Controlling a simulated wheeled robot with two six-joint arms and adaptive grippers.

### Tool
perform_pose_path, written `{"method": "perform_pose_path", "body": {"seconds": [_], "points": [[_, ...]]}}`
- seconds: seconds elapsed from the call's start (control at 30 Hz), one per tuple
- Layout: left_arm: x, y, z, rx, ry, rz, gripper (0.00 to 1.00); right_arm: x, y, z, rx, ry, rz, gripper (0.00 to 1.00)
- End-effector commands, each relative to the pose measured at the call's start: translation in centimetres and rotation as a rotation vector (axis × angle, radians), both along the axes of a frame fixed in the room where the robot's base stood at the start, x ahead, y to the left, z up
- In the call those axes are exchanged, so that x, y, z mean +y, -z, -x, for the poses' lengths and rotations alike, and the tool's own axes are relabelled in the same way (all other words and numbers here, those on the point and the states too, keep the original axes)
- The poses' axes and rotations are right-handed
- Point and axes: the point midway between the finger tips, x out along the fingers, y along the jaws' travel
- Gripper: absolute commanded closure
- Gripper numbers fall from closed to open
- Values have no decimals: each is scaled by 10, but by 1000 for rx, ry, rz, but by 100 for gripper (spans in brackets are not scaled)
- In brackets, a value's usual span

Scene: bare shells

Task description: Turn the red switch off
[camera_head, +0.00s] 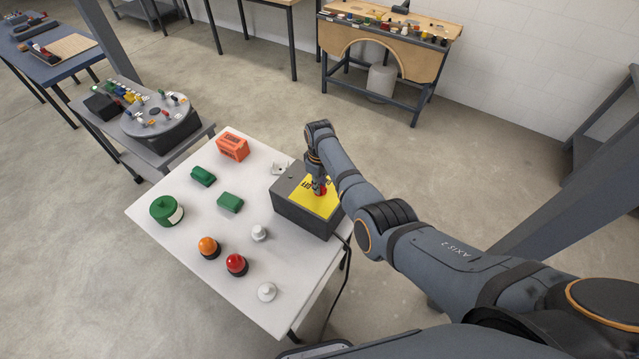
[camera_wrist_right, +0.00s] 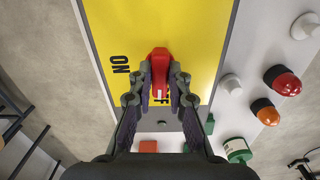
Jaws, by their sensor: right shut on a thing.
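The red switch (camera_wrist_right: 160,66) is a knob on the yellow top plate (camera_wrist_right: 200,30) of a dark grey box (camera_head: 300,216). My right gripper (camera_wrist_right: 160,92) is shut on the red switch, one finger on each side. A short white mark shows on the knob's near end, between the fingers. In the head view my right gripper (camera_head: 320,184) points down onto the box and hides most of the switch. My left gripper is not in view.
The box stands at the right edge of a white table (camera_head: 180,250). On the table are an orange box (camera_head: 233,147), green blocks (camera_head: 203,177), a green canister (camera_head: 165,210), orange (camera_head: 208,246) and red (camera_head: 236,264) domes, and white knobs (camera_head: 267,291). A black cable (camera_head: 345,275) hangs beside the table.

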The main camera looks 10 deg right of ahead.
Motion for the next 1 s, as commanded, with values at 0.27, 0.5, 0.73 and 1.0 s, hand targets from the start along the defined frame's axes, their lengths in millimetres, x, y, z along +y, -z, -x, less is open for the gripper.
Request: {"method": "perform_pose_path", "body": {"seconds": [0.27, 0.5, 0.73, 1.0], "points": [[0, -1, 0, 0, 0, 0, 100, 0, -1, -2, -5, -98, -1, 100], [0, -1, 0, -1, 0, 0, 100, 0, -1, -1, -4, -123, 0, 100], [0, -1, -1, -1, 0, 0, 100, 0, -1, -1, -4, -124, 0, 100], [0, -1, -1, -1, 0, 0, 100, 0, -1, -1, -3, -122, 0, 60]]}}
